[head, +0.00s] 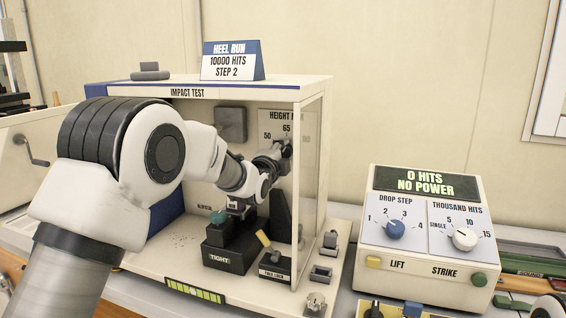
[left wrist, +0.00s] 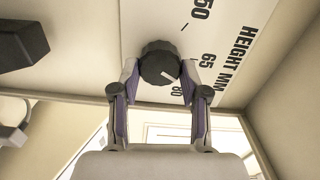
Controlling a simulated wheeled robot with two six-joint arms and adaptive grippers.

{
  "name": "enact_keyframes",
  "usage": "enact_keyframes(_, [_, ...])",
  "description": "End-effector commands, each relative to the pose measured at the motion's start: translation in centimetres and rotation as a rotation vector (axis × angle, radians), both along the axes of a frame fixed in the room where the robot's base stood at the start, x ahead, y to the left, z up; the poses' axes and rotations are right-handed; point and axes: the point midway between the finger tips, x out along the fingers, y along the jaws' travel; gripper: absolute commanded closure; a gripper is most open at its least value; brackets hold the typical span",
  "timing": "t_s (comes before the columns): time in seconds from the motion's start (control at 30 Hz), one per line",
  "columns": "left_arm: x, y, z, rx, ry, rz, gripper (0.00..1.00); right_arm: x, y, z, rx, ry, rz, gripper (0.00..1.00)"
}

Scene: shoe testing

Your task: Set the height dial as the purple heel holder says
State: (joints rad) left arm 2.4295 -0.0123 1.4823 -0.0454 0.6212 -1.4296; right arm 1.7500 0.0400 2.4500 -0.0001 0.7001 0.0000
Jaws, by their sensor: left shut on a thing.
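The height dial (left wrist: 158,60) is a black ridged knob on the cream panel marked HEIGHT MM, best seen in the left wrist view. Its white line points toward the lower right, near the 80 mark; the marks 50 and 65 also show. My left gripper (left wrist: 160,72) is shut on the dial, one finger on each side. In the head view my left gripper (head: 283,150) reaches inside the impact test cabinet (head: 215,92) and hides most of the dial. I cannot make out a purple heel holder or its writing. My right gripper is not in view.
A black clamp block (head: 229,258) labelled TIGHT and a smaller labelled block (head: 273,269) stand on the cabinet floor below my arm. A clear side panel (head: 311,170) bounds the cabinet's right. The control box (head: 424,235) reads 0 HITS, NO POWER. A sign (head: 233,61) reads HEEL RUN.

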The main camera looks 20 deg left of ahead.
Motion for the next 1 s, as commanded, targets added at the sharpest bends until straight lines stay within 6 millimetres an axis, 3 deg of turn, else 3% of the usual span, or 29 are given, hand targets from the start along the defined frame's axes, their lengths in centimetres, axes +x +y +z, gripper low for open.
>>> enact_keyframes(0.5, [0.0,0.1,0.4,0.426,-0.029,0.004,0.9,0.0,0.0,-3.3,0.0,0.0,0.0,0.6])
enact_keyframes(1.0, [0.0,0.1,0.6,0.567,-0.034,0.005,0.9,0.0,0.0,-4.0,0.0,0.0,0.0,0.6])
